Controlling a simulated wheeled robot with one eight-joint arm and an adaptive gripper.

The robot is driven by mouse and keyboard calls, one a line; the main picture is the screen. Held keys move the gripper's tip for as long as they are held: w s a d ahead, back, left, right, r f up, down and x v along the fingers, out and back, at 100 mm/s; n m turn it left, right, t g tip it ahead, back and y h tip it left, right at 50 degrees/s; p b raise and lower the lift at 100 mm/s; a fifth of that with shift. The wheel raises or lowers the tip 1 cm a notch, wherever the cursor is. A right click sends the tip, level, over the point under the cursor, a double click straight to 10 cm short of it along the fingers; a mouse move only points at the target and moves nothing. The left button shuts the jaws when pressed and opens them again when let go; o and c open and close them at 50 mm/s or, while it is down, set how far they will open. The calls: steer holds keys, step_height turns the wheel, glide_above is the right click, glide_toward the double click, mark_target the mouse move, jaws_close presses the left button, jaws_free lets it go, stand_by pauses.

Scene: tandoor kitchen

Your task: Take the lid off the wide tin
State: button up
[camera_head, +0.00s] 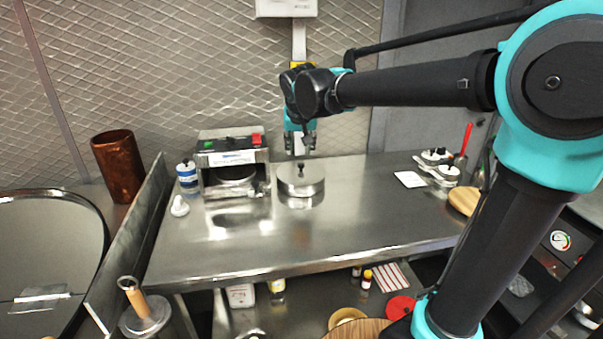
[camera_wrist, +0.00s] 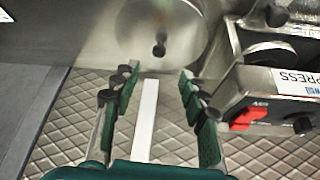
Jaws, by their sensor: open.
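The wide tin (camera_head: 301,188) is a low, round, shiny metal tin standing on the steel counter, with its lid (camera_head: 291,174) on top. A small dark knob (camera_head: 300,170) rises from the middle of the lid. In the wrist view the lid (camera_wrist: 185,30) is at the top, with its knob (camera_wrist: 159,48) beyond the fingertips. My gripper (camera_head: 300,145) is above the tin, pointing down, apart from the knob. In the wrist view my gripper (camera_wrist: 158,72) is open, with nothing between its fingers.
A metal press machine (camera_head: 232,160) with red and green switches stands just left of the tin. A blue-and-white canister (camera_head: 187,176) is farther left. A white card (camera_head: 409,179) lies on the right.

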mark_target(301, 165)
steer(key=x, duration=0.9)
steer(key=shift+d+f, duration=0.15)
steer(key=shift+c, duration=0.4)
jaws_close()
